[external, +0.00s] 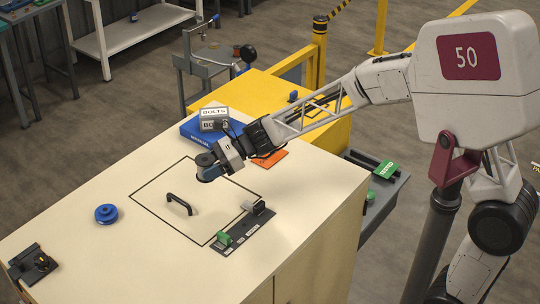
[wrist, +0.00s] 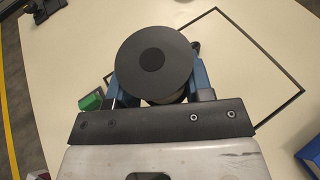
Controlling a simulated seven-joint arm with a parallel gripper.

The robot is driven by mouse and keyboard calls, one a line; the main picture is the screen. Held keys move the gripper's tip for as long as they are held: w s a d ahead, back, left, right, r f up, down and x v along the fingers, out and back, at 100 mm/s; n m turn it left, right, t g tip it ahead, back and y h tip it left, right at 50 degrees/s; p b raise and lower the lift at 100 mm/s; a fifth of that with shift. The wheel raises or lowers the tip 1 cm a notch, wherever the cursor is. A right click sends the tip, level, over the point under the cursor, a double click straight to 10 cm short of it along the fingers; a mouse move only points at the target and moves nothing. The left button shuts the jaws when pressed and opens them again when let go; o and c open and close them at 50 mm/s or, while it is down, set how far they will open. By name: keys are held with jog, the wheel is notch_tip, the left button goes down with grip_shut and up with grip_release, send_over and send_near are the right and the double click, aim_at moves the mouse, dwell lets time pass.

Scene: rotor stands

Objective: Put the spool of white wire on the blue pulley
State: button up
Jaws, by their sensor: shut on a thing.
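The spool (external: 205,159) has a dark grey round flange and is held in my gripper (external: 211,172) above the black-outlined square on the worktop. In the wrist view the spool (wrist: 153,55) shows its flange with a darker round centre, between the blue fingers of my gripper (wrist: 160,85). The fingers are shut on it. Its wire is mostly hidden under the flange. The blue pulley (external: 106,214) lies flat on the worktop to the left, apart from my gripper, with nothing on it.
A black handle (external: 180,204) stands up inside the outlined square. A dark plate (external: 243,230) with a green block is at the front right. A black fixture (external: 33,262) sits at the left edge. A bolts box (external: 213,119) and a blue case (external: 190,129) lie behind.

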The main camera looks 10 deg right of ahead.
jog(key=s+a+f+n+g+h, duration=0.1)
jog(key=s+a, duration=0.3)
jog(key=a, duration=0.4)
jog(key=s+a+f+n+g+h, duration=0.1)
jog(key=s+a+n+g, duration=0.2)
jog(key=a, duration=0.5)
jog(key=shift+s+a+f+g+h, duration=0.25)
jog(key=shift+s+f+g+h, duration=0.1)
jog(key=shift+s, duration=0.55)
send_over(107, 209)
jog(key=shift+w+a+f, duration=0.1)
jog(key=shift+w+f, duration=0.05)
jog(key=shift+f, duration=0.55)
jog(key=shift+f, duration=0.1)
jog(key=shift+f, duration=1.7)
jog(key=shift+f, duration=0.1)
jog(key=o, duration=1)
jog(key=shift+o, duration=0.2)
